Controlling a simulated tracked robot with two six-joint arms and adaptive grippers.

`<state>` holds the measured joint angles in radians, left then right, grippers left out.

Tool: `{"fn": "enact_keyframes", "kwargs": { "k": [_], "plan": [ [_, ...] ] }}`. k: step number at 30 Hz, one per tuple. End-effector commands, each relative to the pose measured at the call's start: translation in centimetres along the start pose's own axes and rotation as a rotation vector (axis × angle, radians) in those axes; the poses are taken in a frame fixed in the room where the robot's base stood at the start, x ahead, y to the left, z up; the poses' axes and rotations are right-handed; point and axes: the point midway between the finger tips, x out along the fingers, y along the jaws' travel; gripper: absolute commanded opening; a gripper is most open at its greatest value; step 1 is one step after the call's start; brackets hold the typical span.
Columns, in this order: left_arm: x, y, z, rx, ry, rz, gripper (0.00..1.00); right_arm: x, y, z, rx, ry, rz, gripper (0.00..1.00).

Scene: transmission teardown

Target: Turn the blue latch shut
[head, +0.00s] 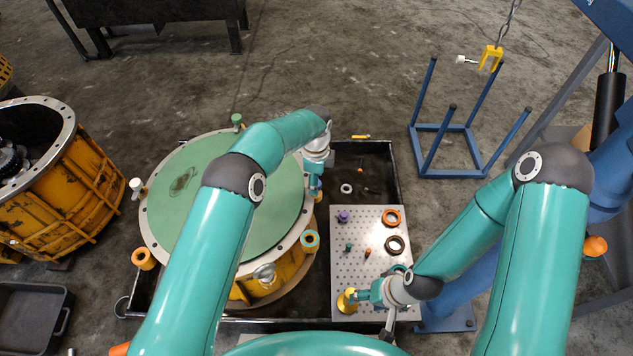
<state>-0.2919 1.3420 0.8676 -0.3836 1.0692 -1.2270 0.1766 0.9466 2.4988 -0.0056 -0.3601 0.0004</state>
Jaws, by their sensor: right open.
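My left gripper (315,191) is over the drum's right rim, pointing down, behind and apart from the blue ring. Its fingers are small and their opening is unclear. My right gripper (362,296) is open at the front of the perforated plate, close beside a yellow cone-shaped part (346,303); contact is unclear.
A blue stand (443,128) and a hanging yellow hook (491,57) are at the back right. Another orange drum (70,205) stands left.

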Motion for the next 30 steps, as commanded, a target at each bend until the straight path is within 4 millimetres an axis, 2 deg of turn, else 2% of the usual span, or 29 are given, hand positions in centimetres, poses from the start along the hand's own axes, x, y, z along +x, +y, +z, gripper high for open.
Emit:
{"fn": "enact_keyframes", "kwargs": {
  "k": [4,13,14,24,25,30],
  "plan": [
    [1.01,0.00,0.04,-0.001,0.000,0.000,0.60,0.13,0.05,0.00,0.000,0.000,0.000,0.60],
    [1.15,-0.01,0.07,-0.001,0.000,0.000,0.60,0.13,0.05,0.01,0.000,0.000,0.000,0.60],
    [1.15,0.00,0.07,-0.001,0.000,0.000,0.57,0.13,0.05,0.01,0.000,0.000,0.000,0.60],
    [1.13,0.00,0.08,-0.001,0.000,0.000,0.00,0.13,0.04,0.00,0.000,0.000,0.000,0.60],
    [1.16,-0.10,-0.47,0.001,0.000,-0.002,0.00,0.15,0.02,0.03,-0.001,-0.001,0.000,0.60],
    [1.13,-0.04,-0.08,-0.010,0.002,-0.002,0.00,0.21,0.07,0.00,0.000,0.000,0.000,0.60]
  ]
}}
